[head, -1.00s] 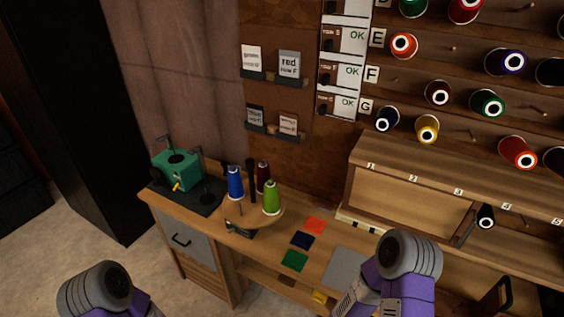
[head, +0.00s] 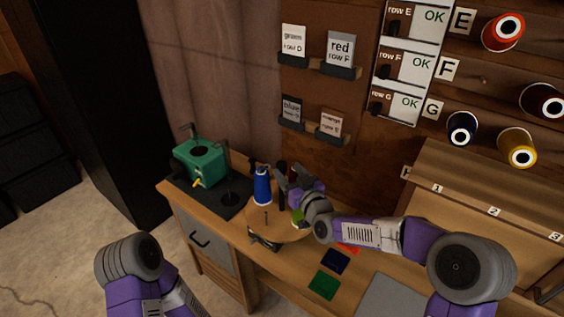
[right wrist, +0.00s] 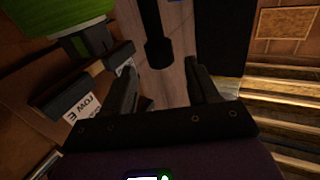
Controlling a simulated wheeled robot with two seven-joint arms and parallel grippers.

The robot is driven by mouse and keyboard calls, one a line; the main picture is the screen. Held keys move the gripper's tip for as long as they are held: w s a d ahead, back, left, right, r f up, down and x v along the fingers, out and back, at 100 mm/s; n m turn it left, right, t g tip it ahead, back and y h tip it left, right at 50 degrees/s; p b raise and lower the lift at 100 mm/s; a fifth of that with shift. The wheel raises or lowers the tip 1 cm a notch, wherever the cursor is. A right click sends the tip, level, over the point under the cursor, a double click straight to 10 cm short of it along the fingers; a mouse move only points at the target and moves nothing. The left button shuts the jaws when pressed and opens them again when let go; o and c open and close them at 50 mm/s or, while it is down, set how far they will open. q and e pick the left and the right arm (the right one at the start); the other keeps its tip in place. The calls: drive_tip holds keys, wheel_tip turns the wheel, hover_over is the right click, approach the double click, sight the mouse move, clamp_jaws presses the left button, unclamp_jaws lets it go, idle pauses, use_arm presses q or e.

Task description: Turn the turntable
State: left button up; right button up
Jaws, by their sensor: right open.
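The round wooden turntable (head: 262,220) stands on the bench. It carries a blue cone (head: 262,186), a dark red cone mostly hidden behind my right gripper, and a green cone (head: 298,218) partly covered by that gripper. A black upright post also stands there; in the right wrist view the post (right wrist: 157,45) shows ahead of the fingertips, roughly in line with the gap. My right gripper (head: 287,178) is open and empty over the turntable's right side. It also shows in the right wrist view (right wrist: 160,80), with the green cone (right wrist: 50,20) at upper left. My left gripper is out of view.
A green machine (head: 202,160) stands on a dark mat left of the turntable. Blue (head: 335,262) and green (head: 323,285) squares lie in front on the bench. Card shelves (head: 334,70) and a spool rack (head: 485,105) are on the wall.

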sight(284, 168)
drive_tip(key=shift+x, duration=2.45)
clamp_jaws()
